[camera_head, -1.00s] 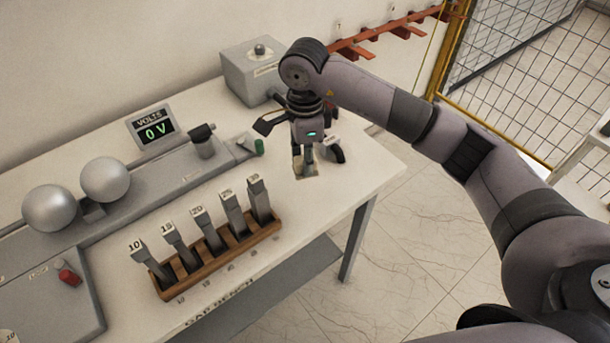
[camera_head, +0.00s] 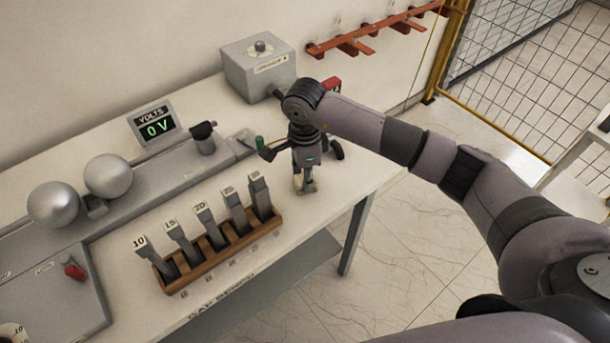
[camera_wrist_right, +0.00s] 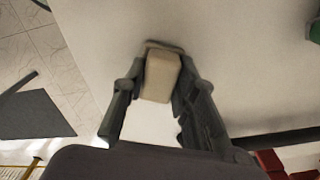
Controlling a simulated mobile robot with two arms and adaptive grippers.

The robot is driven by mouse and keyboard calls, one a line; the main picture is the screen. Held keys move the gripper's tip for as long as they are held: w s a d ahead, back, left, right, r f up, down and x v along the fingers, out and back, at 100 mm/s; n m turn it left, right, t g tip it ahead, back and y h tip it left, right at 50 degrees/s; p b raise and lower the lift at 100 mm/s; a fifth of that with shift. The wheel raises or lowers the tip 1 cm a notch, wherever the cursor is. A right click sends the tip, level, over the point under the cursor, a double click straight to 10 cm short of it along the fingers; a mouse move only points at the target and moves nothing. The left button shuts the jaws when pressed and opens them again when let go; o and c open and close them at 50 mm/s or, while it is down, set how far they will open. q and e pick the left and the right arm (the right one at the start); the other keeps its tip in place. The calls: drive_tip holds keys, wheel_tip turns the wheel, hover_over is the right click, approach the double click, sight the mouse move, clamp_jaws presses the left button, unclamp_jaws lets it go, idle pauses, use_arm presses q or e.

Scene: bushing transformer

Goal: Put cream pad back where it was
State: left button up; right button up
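The cream pad (camera_wrist_right: 161,77) is a small rounded block between the two fingers of my right gripper (camera_wrist_right: 160,80) in the right wrist view. Both fingers press close against its sides. A brown edge shows at its far end. In the head view my right gripper (camera_head: 305,184) points down, low over the right end of the white bench (camera_head: 330,206). There the pad is small and mostly hidden by the fingers. I cannot tell whether it touches the bench top. My left gripper is not in view.
A wooden rack (camera_head: 222,249) with several labelled grey gauges stands left of the gripper. Behind are a volts display (camera_head: 155,124), a grey box (camera_head: 258,70) and a green-handled item (camera_head: 260,143). The bench's right edge is near; bare bench lies around the gripper.

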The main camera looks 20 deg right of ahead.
drive_tip(key=o, duration=0.4)
drive_tip(key=shift+r+p, duration=0.25)
drive_tip(key=shift+p, duration=0.05)
drive_tip(key=shift+w+r+b, duration=0.1)
drive_tip(key=shift+r+b, duration=1.9)
drive_tip(key=shift+r, duration=3.9)
